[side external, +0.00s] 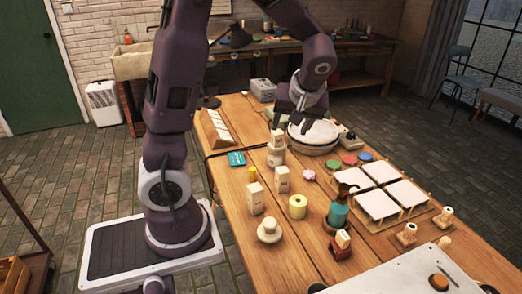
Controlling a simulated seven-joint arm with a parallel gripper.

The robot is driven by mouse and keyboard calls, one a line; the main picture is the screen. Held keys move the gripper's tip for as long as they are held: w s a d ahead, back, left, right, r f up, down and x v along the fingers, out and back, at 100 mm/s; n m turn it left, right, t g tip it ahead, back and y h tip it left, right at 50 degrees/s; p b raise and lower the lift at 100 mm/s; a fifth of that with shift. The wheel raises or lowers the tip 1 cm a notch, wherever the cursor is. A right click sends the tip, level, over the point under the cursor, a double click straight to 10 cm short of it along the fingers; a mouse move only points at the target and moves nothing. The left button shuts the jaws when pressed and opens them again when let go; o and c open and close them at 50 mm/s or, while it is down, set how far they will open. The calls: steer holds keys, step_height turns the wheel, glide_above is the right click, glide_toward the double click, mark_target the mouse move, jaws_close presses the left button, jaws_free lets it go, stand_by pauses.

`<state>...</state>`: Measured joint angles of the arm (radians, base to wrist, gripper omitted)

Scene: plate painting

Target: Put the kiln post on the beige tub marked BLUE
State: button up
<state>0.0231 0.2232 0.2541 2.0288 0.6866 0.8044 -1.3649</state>
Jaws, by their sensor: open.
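My gripper (287,122) is open and points down, over the area between a beige bottle-like container (276,156) and a round white-topped wheel (314,134). Its fingertips are small and dark here, and I see nothing held in them. Two pale upright containers (283,180) and (255,199) stand on the table in front of it. I cannot read any marking, so I cannot tell which is the tub marked BLUE. Two small pale posts with dark holes (408,234) and (443,216) stand at the right; I cannot tell whether either is the kiln post.
A white board (400,276) covers the near right.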

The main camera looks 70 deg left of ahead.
steer(key=s+d+r+m+t+h, duration=0.2)
steer(key=s+d+r+m+h, duration=0.1)
steer(key=s+d+m, duration=0.3)
steer(key=s+d+r+m+t+h, duration=0.2)
steer(key=s+d+m, duration=0.4)
steer(key=s+d, duration=0.4)
steer(key=d+r+h, duration=0.1)
steer(key=d+r, duration=0.1)
steer(key=d, duration=0.1)
steer(key=shift+d+m+t+h, duration=0.2)
steer(key=shift+m+t+h, duration=0.1)
steer(key=shift+m, duration=0.1)
